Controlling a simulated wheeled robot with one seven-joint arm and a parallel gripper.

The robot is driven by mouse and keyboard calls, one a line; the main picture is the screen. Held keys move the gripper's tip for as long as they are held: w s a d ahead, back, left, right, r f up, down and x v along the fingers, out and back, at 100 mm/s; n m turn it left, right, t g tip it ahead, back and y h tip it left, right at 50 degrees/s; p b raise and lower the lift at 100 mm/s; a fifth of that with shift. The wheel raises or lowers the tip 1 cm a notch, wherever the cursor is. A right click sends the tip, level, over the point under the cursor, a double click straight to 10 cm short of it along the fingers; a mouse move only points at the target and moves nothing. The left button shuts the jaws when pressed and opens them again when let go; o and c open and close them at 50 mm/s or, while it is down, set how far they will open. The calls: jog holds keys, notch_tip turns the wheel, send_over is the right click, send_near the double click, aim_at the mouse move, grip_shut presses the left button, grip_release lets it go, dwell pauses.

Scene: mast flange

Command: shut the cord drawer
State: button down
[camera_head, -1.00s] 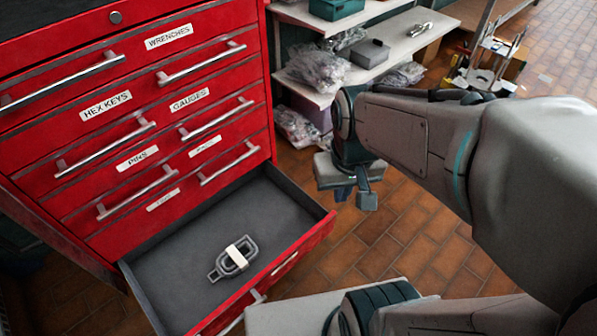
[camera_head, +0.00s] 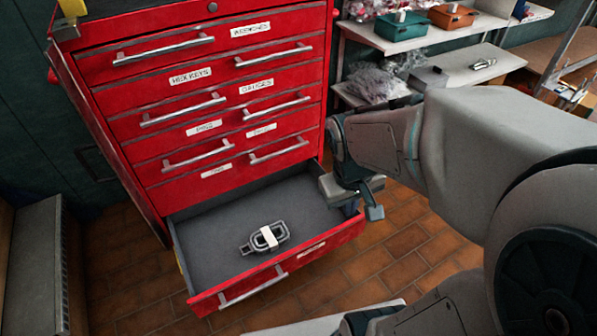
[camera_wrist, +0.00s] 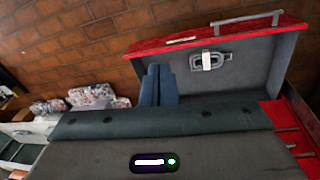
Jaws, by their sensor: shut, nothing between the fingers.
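The cord drawer (camera_head: 205,238) is the lowest drawer of the red cabinet and stands pulled out. Its red front carries a bar handle (camera_head: 253,288) and a small label. A grey bundled cord (camera_head: 250,243) with a white band lies on its dark floor. The wrist view shows the drawer's red front (camera_wrist: 150,46) and the cord (camera_wrist: 196,62) too. My gripper (camera_head: 374,212) is shut and empty, by the drawer's right side near the front corner. Its fingers (camera_wrist: 158,85) overlap the drawer edge in the wrist view. I cannot tell whether they touch it.
The drawers above (camera_head: 210,100) are closed, with bar handles and labels. Shelves (camera_head: 400,40) with bins and plastic bags stand to the right. A grey panel-like unit (camera_head: 40,265) stands at the left.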

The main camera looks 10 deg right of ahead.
jog(key=w+d+f+n+h, duration=0.2)
jog(key=w+d+f+n, duration=0.25)
jog(key=d+f, duration=0.35)
jog(key=n+t+y+b, duration=0.3)
jog(key=n+y+b, duration=0.45)
jog(key=n, duration=0.65)
send_near(315, 246)
jog(key=shift+y, duration=0.95)
jog(key=shift+w+a+f+p, duration=0.2)
jog(key=shift+w+f, duration=0.05)
jog(key=shift+f, duration=0.45)
jog(key=shift+w+a+f+p, duration=0.2)
jog(key=shift+w+f, duration=0.1)
jog(key=shift+f, duration=0.4)
jog(key=shift+w+a+f+p, duration=0.15)
jog(key=shift+w+f+p, duration=0.1)
jog(key=shift+f, duration=0.45)
